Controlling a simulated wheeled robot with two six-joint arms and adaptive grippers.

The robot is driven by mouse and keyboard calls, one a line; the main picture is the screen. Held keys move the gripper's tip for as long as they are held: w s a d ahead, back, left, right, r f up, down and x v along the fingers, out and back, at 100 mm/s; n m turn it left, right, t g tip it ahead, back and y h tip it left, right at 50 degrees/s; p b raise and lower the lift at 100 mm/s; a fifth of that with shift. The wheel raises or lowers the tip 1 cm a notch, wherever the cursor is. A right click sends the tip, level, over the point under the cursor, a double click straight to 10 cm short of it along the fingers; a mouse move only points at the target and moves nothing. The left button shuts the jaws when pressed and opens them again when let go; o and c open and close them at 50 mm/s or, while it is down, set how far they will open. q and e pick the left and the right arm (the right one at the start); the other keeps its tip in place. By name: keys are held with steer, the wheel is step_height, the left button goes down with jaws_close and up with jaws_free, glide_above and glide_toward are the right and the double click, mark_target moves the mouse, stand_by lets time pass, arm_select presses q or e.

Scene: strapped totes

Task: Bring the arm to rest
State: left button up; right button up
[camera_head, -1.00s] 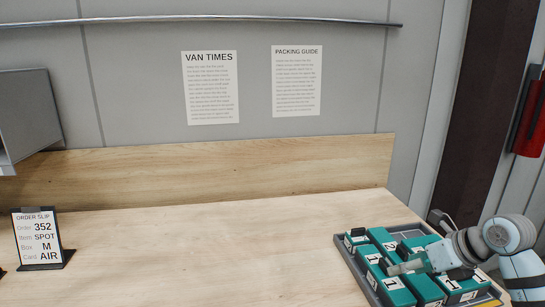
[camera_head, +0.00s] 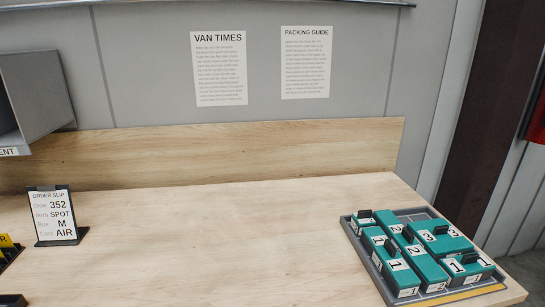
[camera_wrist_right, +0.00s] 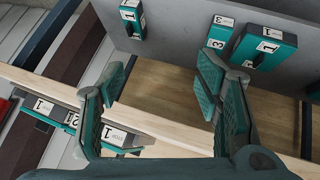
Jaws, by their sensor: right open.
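My right gripper (camera_wrist_right: 160,75) shows in the right wrist view, with its two teal-padded fingers spread apart and nothing between them. My right arm is not in the head view. My left gripper is in neither view. A dark tray (camera_head: 372,272) at the right end of the wooden worktop (camera_head: 230,235) holds several teal boxes (camera_head: 400,264) with number labels and black straps or handles. Some of these boxes also show at the lower left of the right wrist view (camera_wrist_right: 42,106), beyond the left finger.
An order slip stand (camera_head: 55,215) is on the left of the worktop. A grey bin (camera_head: 35,95) hangs at the upper left. In the right wrist view, several numbered teal boxes (camera_wrist_right: 265,45) are by a grey panel (camera_wrist_right: 180,28). The middle of the worktop is clear.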

steer(key=s+a+f+g+y, duration=0.2)
steer(key=s+a+f+g, duration=0.15)
steer(key=s, duration=0.45)
step_height(320, 180, down, 21)
steer(key=s+g, duration=0.2)
steer(key=s, duration=0.1)
steer(key=s+d+f+m, duration=0.1)
steer(key=s+f, duration=1)
steer(key=s, duration=0.2)
steer(key=shift+s+d+f+g, duration=0.25)
steer(key=shift+d+f+g, duration=0.1)
steer(key=shift+g, duration=0.1)
